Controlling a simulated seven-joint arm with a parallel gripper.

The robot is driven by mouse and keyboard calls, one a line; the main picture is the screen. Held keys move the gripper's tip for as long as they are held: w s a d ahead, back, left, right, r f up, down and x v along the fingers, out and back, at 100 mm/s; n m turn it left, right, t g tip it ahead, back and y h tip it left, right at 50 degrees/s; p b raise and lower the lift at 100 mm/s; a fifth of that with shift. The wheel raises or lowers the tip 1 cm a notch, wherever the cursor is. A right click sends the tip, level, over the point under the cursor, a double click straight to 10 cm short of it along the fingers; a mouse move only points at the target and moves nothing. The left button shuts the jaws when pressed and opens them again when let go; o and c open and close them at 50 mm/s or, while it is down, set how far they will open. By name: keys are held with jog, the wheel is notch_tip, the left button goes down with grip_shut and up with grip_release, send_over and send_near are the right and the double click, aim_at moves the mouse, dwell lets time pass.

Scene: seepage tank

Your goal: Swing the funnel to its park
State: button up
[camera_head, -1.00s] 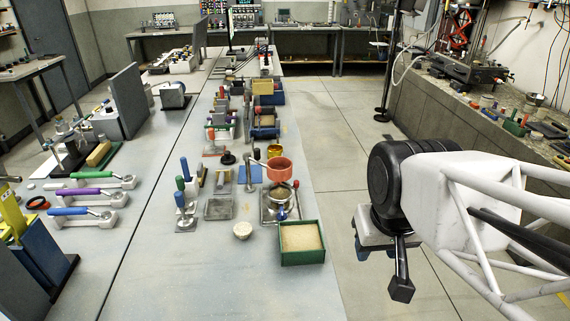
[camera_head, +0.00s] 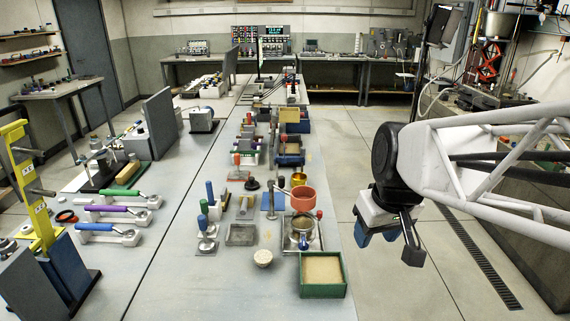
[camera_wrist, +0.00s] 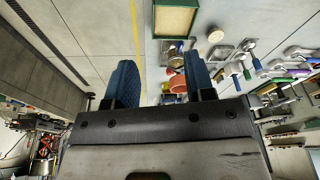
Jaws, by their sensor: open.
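The funnel is most likely the orange-red cup (camera_head: 303,197) on the bench near its right edge, standing behind a round metal vessel (camera_head: 301,228) on a plate. A small upright post (camera_head: 271,200) stands just left of it. In the wrist view the orange-red cup (camera_wrist: 176,84) shows partly, between my fingers and largely cut off by the right finger. My gripper (camera_head: 398,240) hangs over the floor to the right of the bench, clear of everything. In the wrist view its two blue fingers (camera_wrist: 158,85) are spread apart with nothing between them.
Blue- and green-handled tools (camera_head: 207,225) stand further left.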

jog(key=w+a+n+y, duration=0.1)
jog(key=w+a+n, duration=0.2)
jog(key=w, duration=0.7)
jog(key=w+a+n+y, duration=0.1)
jog(key=w+a+n, duration=0.25)
jog(key=w, duration=0.65)
jog(key=n+g+y, duration=0.1)
jog(key=n, duration=0.4)
send_near(283, 177)
notch_tip(283, 177, down, 2)
jog(key=shift+w+a+f+y, duration=0.3)
jog(key=shift+f, duration=0.1)
jog(key=shift+x, duration=3.9)
jog(key=shift+s, duration=0.1)
grip_shut()
